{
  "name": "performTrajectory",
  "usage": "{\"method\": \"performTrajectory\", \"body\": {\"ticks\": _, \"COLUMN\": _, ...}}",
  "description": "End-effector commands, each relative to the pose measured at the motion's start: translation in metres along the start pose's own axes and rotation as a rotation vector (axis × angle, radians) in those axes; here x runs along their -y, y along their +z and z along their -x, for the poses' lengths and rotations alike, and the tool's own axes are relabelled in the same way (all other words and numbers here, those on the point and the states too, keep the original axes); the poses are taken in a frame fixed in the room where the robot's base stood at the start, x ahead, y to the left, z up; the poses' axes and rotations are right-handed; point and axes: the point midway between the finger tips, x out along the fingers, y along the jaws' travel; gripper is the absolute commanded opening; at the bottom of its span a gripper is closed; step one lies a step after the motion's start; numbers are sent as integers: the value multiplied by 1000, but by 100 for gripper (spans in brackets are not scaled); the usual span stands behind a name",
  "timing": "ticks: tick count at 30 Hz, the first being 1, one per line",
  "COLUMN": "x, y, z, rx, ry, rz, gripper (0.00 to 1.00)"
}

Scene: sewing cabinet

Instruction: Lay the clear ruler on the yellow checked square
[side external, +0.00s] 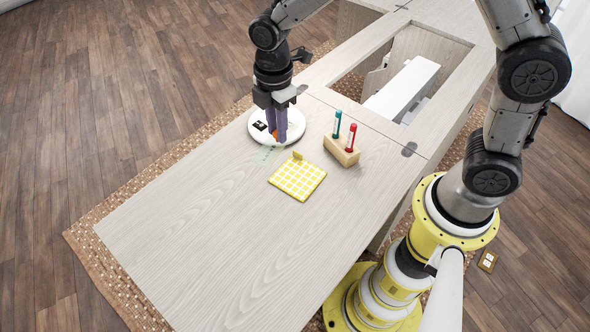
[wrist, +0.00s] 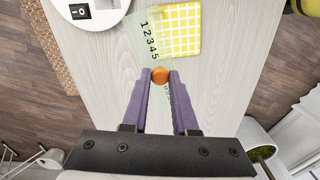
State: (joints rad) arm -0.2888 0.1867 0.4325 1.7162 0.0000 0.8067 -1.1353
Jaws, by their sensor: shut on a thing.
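The clear ruler (wrist: 147,40) is a pale greenish see-through strip with dark numbers. An orange knob (wrist: 159,75) stands over it, between my purple fingertips. My gripper (wrist: 160,80) is shut on this knob, which appears to be the ruler's handle. In the side view the ruler (side external: 268,155) shows faintly below my gripper (side external: 276,136); its height above the table is hard to tell. In the wrist view the square (wrist: 181,32) is just right of the ruler's numbered end.
A white round disc (side external: 293,127) with a black item on it lies behind my gripper. A wooden block (side external: 342,153) holds a teal and a red marker, right of the square. The cabinet opening (side external: 425,45) is farther back. The near tabletop (side external: 210,245) is clear.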

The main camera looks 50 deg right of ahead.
Motion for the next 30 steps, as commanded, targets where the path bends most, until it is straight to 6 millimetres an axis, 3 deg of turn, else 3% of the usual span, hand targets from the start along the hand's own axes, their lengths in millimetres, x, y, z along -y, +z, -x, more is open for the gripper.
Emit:
{"method": "performTrajectory", "body": {"ticks": 17, "x": -2, "y": -1, "z": -3, "rx": -8, "ry": 17, "rz": -25, "gripper": 0}}
{"method": "performTrajectory", "body": {"ticks": 24, "x": 33, "y": 23, "z": -39, "rx": -10, "ry": 20, "rz": -143, "gripper": 0}}
{"method": "performTrajectory", "body": {"ticks": 30, "x": 52, "y": 36, "z": -52, "rx": 0, "ry": 1, "rz": -172, "gripper": 0}}
